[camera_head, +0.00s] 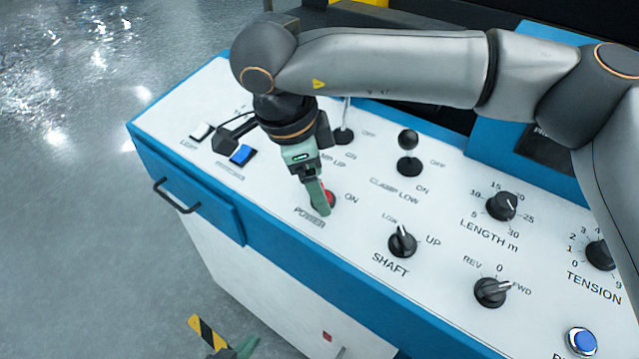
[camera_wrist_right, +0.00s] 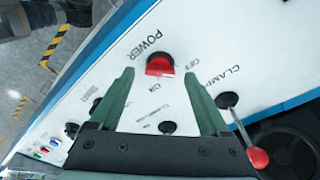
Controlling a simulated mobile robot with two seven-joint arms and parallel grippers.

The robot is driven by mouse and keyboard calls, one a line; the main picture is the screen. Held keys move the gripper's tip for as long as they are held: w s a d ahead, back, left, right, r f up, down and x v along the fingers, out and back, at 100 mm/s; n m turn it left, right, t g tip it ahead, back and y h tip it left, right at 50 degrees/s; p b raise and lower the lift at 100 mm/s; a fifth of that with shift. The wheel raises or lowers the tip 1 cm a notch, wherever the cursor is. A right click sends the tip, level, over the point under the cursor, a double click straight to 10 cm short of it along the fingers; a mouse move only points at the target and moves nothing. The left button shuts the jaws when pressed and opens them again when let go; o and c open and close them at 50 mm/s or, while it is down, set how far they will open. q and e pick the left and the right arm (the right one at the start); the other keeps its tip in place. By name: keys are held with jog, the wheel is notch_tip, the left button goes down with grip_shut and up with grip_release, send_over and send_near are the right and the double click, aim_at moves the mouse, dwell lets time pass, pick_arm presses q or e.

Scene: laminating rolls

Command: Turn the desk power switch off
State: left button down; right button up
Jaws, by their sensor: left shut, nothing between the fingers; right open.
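In the right wrist view the red switch (camera_wrist_right: 160,66) shows uncovered, ahead of the fingertips. My right gripper (camera_head: 322,208) comes down from above at the switch, seen side-on, and hides part of it. In the wrist view its green fingers (camera_wrist_right: 158,76) are spread with nothing held, the switch in the gap between them. Whether they touch it cannot be told. My left gripper (camera_head: 240,347) is shut, low at the bottom edge, mostly cut off.
A blue rocker (camera_head: 242,154) and a white rocker (camera_head: 201,131) sit left of the power switch. Clamp levers stand behind it, one with a black ball (camera_head: 408,139); a red-balled lever (camera_wrist_right: 258,158) is near the right finger. Knobs (camera_head: 402,242) lie right. Open floor is left.

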jog(key=v, duration=1.1)
